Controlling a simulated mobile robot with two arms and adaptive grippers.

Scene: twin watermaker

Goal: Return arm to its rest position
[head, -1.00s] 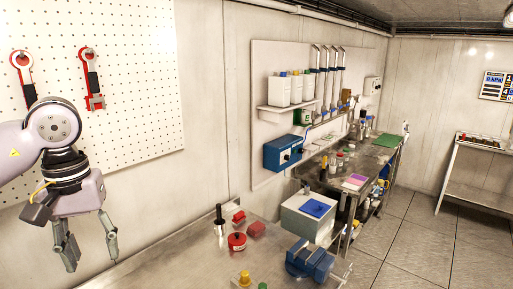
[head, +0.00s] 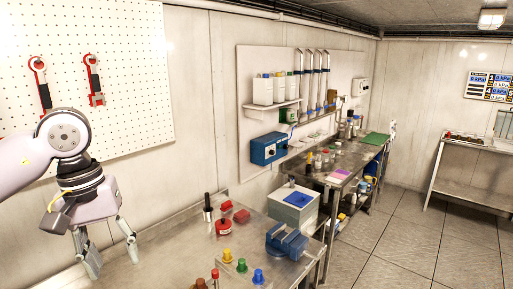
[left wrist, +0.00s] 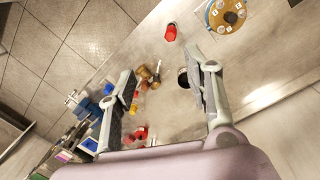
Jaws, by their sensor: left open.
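My left gripper (head: 112,252) is in the lower left of the head view, fingers pointing down and spread apart, with nothing between them. It hangs in front of the pegboard wall, over the left end of the metal bench (head: 170,262). In the left wrist view the two fingers of the left gripper (left wrist: 165,92) are wide apart over the bench, above small items. My right gripper is not in either view.
On the bench stand a blue vise (head: 287,240), a red round container (head: 223,227), a black-handled tool (head: 208,208) and several coloured knobs. A grey box with a blue top (head: 297,198) is behind. Red tools (head: 94,80) hang on the pegboard. The floor at right is clear.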

